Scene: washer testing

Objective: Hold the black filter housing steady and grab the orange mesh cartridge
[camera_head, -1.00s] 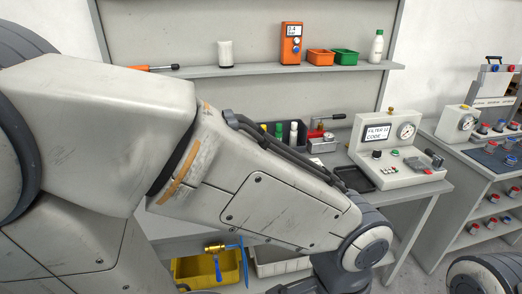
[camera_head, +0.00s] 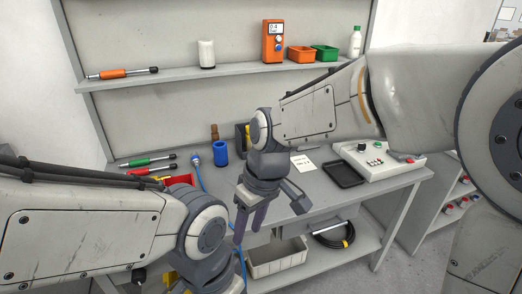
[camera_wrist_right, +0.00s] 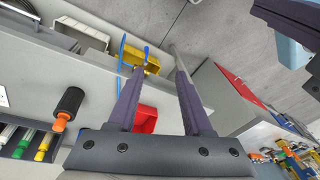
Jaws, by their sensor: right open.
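My right gripper (camera_head: 249,228) is open and empty, pointing down at the front edge of the workbench (camera_head: 310,205). In the right wrist view its two purple fingers (camera_wrist_right: 159,72) are apart with nothing between them. A black cylinder (camera_wrist_right: 70,101) with an orange end (camera_wrist_right: 60,122) stands at the left of that view, apart from the fingers; it looks like the filter housing with the orange cartridge, but mesh is too small to make out. My left arm comes in low at the left in the head view, its fingers hidden. A purple finger, probably my left gripper's (camera_wrist_right: 289,22), shows at upper right in the wrist view.
A black tray (camera_head: 343,174) and a test panel (camera_head: 380,160) are at right. A white bin (camera_head: 277,258) is on the lower shelf. A blue hose hangs near my right gripper.

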